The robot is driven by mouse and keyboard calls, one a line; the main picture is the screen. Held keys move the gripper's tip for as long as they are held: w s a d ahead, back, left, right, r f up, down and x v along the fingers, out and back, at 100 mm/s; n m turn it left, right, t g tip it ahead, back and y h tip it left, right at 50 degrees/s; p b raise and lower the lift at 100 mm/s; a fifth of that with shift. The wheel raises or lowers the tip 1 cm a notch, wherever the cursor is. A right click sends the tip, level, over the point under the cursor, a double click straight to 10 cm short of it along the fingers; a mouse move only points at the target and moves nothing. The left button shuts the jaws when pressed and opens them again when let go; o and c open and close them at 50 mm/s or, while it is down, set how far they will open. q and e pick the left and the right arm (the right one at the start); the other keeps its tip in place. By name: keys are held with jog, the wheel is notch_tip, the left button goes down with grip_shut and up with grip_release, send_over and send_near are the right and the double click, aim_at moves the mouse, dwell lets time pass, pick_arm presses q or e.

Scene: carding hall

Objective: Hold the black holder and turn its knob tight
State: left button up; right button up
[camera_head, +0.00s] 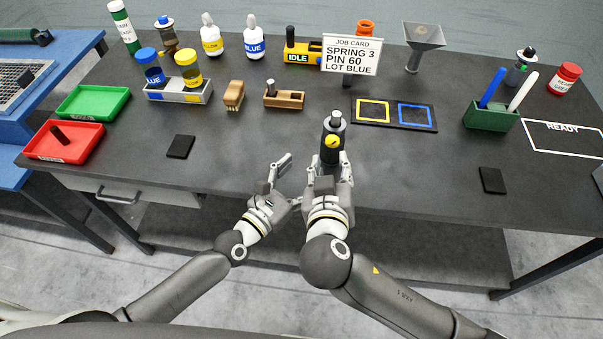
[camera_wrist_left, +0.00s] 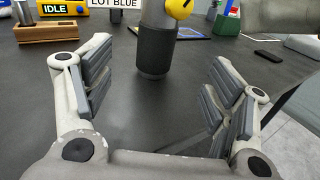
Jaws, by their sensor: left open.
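A job card (camera_head: 351,56) stands behind the holder. A mat with yellow and blue squares (camera_head: 394,126) lies right of it. A wooden block (camera_head: 284,102) and brush (camera_head: 233,95) stand behind left. Black pads (camera_head: 181,146) (camera_head: 492,180) lie on the front table. Table around the holder is mostly clear.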

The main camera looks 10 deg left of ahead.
aim_at(326, 149)
pick_arm(q)
jog(key=shift+w+d+r+n, duration=0.2)
jog(key=shift+w+n, duration=0.2)
jog(key=shift+w, duration=0.2)
jog(key=x, duration=1)
jog(key=shift+f, duration=0.1)
jog(key=shift+s, duration=0.1)
jog(key=c, duration=1.5)
